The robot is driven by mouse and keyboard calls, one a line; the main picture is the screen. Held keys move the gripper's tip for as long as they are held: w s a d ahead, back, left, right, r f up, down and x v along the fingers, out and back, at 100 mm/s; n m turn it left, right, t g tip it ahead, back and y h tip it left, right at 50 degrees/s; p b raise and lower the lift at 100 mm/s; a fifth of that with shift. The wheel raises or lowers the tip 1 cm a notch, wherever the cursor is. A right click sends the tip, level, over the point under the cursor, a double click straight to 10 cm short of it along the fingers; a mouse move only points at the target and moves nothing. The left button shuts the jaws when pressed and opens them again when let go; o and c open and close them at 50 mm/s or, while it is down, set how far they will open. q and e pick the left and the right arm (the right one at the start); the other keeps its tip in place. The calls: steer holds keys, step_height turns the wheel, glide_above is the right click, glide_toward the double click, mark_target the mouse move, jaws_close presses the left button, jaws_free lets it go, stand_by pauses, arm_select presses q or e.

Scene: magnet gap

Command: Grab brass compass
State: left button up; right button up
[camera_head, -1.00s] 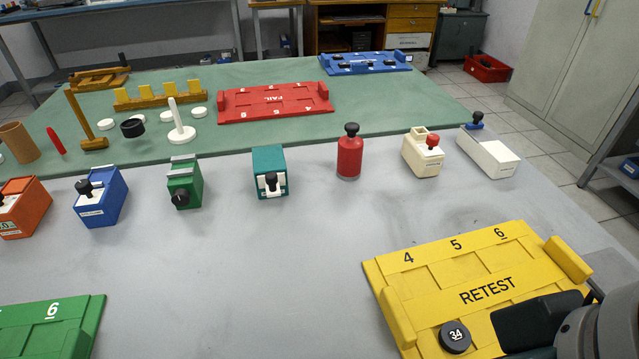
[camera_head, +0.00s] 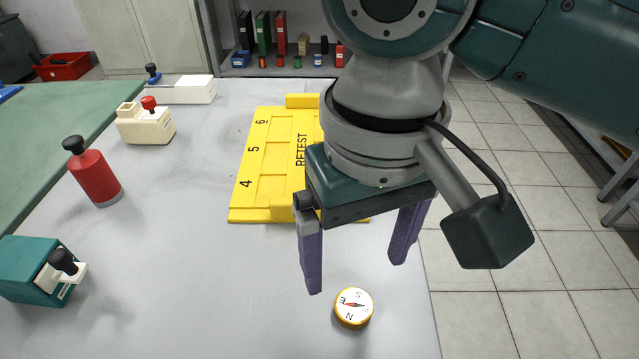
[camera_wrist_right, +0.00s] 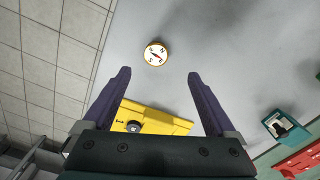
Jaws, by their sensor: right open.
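The brass compass (camera_head: 353,308) lies flat on the grey table near its right edge, with a white dial, a red-and-dark needle and a brass rim. It also shows in the right wrist view (camera_wrist_right: 156,53), beyond the fingertips and roughly midway between them. My right gripper (camera_head: 358,278) hangs above the table with its two purple fingers apart and nothing between them. It is above the compass in the head view and does not touch it. In the right wrist view its open fingers (camera_wrist_right: 160,72) frame the yellow tray. My left gripper is not in view.
The yellow RETEST tray (camera_head: 262,170) lies behind my right gripper, partly hidden by it. A red bottle (camera_head: 95,178), a teal box (camera_head: 28,270) and a cream box (camera_head: 146,127) stand to the left. The table around the compass is clear.

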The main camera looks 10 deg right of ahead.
steer(key=b, duration=0.1)
glide_above(355, 305)
step_height(355, 305, down, 4)
steer(key=shift+a+f, duration=0.15)
steer(key=shift+f, duration=0.1)
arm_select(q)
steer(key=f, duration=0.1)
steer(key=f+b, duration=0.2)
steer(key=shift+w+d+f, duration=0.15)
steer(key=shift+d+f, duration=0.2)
arm_select(e)
step_height(355, 305, down, 5)
steer(key=shift+f, duration=0.15)
steer(key=shift+c, duration=0.3)
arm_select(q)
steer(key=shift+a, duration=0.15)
arm_select(e)
steer(key=c, duration=0.4)
jaws_close()
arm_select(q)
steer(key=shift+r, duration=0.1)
